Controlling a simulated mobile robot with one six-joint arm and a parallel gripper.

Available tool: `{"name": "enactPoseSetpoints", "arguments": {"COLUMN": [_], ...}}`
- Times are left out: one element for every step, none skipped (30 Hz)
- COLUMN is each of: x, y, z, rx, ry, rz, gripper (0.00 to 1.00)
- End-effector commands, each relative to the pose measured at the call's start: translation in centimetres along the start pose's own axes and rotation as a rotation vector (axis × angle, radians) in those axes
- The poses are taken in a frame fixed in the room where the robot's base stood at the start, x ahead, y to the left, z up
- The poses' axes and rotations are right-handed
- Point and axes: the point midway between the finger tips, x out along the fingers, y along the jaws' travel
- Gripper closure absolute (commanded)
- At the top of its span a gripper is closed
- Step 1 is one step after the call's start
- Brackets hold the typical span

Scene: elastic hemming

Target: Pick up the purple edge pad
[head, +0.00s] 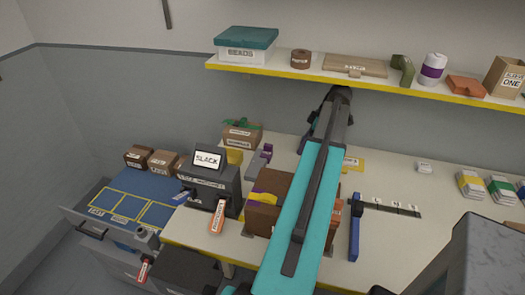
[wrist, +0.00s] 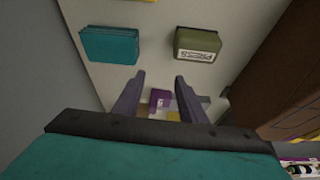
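A small purple piece with a pale label (wrist: 159,97), which looks like the purple edge pad, shows between and beyond my fingers in the wrist view. My gripper (wrist: 160,76) is open, its two grey-purple fingers apart with nothing visibly held. I cannot tell whether either finger touches the piece. Yellow patches lie beside and below it. In the head view my teal arm crosses the worktable and hides the gripper's fingertips.
A brown block (wrist: 280,70) stands at right. In the head view, a yellow-edged shelf (head: 240,69) runs above the table (head: 400,255); a SLACK machine (head: 212,182) stands at left.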

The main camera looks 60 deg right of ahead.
Motion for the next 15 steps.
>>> {"name": "enactPoseSetpoints", "arguments": {"x": [0.0,0.0,0.01,0.01,0.01,0.01,0.01,0.02,0.03,0.04,0.06,0.09,0.11,0.12,0.15], "y": [0.01,0.01,0.0,0.01,0.01,0.01,0.01,0.01,0.0,-0.01,-0.02,-0.03,-0.04,-0.06,-0.07], "z": [0.0,0.0,-0.01,-0.02,-0.02,-0.03,-0.03,-0.04,-0.07,-0.11,-0.15,-0.21,-0.26,-0.3,-0.35], "rx": [0.0,0.0,0.0,0.0,0.0,0.0,-0.001,-0.001,-0.001,-0.002,-0.002,-0.003,-0.004,-0.004,-0.005], "ry": [0.0,0.0,0.0,0.0,0.0,0.0,0.0,0.0,0.0,0.0,0.0,0.0,0.0,0.0,0.0], "rz": [0.0,0.0,0.0,0.0,0.0,0.0,0.0,0.0,0.0,-0.001,-0.001,-0.001,-0.002,-0.002,-0.002], "gripper": [0.62,0.62,0.62,0.62,0.62,0.62,0.62,0.62,0.62,0.62,0.62,0.62,0.62,0.62,0.62]}}
